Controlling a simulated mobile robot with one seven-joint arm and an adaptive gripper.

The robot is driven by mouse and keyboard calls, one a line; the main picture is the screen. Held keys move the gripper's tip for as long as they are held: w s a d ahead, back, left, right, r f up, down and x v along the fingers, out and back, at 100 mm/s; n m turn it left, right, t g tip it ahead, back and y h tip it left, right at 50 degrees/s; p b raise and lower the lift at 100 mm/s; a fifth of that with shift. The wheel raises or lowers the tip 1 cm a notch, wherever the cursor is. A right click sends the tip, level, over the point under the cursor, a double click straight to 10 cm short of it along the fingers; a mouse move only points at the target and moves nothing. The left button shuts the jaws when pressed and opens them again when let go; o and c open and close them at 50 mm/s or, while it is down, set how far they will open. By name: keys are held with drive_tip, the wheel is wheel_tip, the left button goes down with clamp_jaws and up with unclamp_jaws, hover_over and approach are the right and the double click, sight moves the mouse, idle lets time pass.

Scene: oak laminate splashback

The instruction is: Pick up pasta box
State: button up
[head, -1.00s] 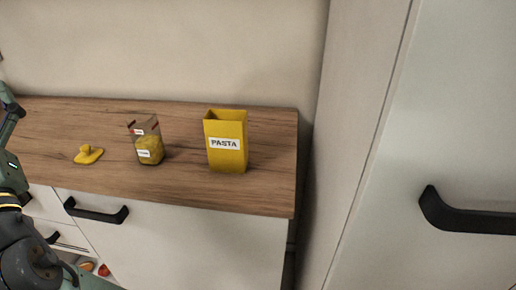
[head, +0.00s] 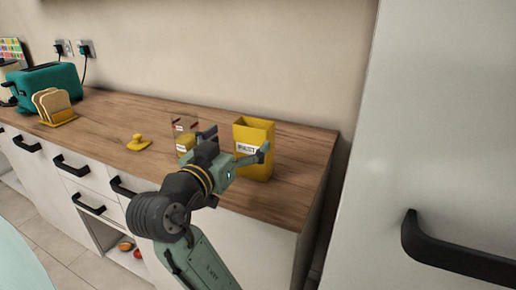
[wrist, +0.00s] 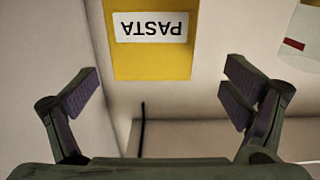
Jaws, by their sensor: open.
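The yellow pasta box (head: 257,136) stands upright and open-topped near the right end of the wooden counter, its white label partly covered by my gripper. My gripper (head: 237,147) is open and empty in front of the box, its fingers spread. In the wrist view, the pasta box (wrist: 152,58) appears upside down with its PASTA label facing me. It lies ahead of and between the open fingers of my gripper (wrist: 155,100), with no contact visible.
A clear container with yellow contents (head: 183,135) stands just left of the box, partly hidden by my gripper. A yellow lid (head: 139,142) lies further left. A teal toaster (head: 45,82) and a bread rack (head: 62,117) stand far left. A tall white cabinet (head: 430,120) is at right.

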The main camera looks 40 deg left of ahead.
sight(249, 131)
drive_tip(key=x, duration=0.2)
drive_tip(key=p+x, duration=0.1)
drive_tip(key=d+r+x, duration=0.1)
drive_tip(key=x, duration=0.1)
drive_tip(key=shift+w+a+p, duration=0.15)
drive_tip(key=shift+w+p, duration=0.2)
drive_tip(key=shift+w, duration=0.1)
drive_tip(key=shift+w+a, duration=0.1)
drive_tip(key=shift+w, duration=0.1)
drive_tip(key=shift+c, duration=0.4)
drive_tip(key=c, duration=1.7)
